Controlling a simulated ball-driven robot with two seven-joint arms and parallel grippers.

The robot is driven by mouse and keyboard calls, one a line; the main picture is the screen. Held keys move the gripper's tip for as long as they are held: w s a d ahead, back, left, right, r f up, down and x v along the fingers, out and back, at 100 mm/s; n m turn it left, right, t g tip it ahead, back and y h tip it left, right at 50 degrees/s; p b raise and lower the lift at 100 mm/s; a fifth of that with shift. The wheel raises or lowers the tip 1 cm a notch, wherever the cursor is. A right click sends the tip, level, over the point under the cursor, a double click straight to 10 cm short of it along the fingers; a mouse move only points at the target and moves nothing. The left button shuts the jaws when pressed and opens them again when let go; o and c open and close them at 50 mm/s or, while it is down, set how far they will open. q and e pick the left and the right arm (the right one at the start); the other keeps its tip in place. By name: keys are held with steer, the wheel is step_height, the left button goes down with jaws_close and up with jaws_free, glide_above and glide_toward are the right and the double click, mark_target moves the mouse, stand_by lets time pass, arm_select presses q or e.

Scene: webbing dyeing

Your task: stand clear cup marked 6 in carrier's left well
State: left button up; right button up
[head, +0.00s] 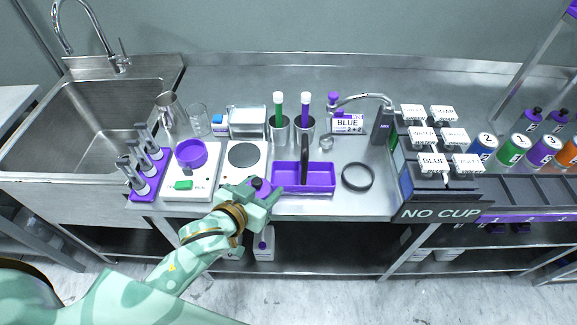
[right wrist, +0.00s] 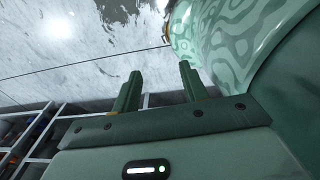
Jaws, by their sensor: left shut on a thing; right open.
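The purple carrier (head: 328,190) with a black upright handle (head: 304,155) stands near the counter's front edge, with a well on each side of the handle. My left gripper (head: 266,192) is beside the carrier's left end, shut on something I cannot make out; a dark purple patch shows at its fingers. A clear cup (head: 199,121) stands at the back left of the counter; no number is readable on it, so I cannot tell whether it is cup 6. My right gripper (right wrist: 157,84) is open and empty in the right wrist view, with floor behind it.
A scale (head: 205,185) with a purple bowl (head: 190,153) and a hot plate (head: 243,154) stand left of the carrier. A black ring (head: 357,177) lies to its right. Metal cups with green and purple tubes stand behind. A dispenser reads NO CUP (head: 440,212).

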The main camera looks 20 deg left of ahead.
arm_select(q)
steer(key=w+d+b, duration=0.1)
steer(key=w+d, duration=0.1)
steer(key=w, duration=1)
steer(key=shift+f+b, duration=0.15)
steer(key=shift+b, duration=0.25)
steer(key=f, duration=0.1)
steer(key=f+b, duration=0.1)
steer(key=f, duration=0.1)
steer(key=shift+s+d+f+b, duration=0.1)
steer(key=shift+s+f+b, duration=0.15)
steer(key=shift+f+b, duration=0.1)
steer(key=shift+c, duration=1.1)
steer(key=shift+w, duration=0.25)
steer(key=shift+w+r, duration=0.1)
steer(key=shift+w, duration=0.1)
steer(key=shift+s, duration=0.15)
steer(key=shift+f, duration=0.45)
steer(key=o, duration=1.1)
steer(key=shift+c, duration=0.2)
steer(key=shift+r, duration=0.1)
arm_select(e)
steer(key=f, duration=0.1)
steer(key=s+f, duration=0.1)
steer(key=a+f, duration=0.1)
steer(key=shift+s+f, duration=0.2)
steer(key=shift+s, duration=0.1)
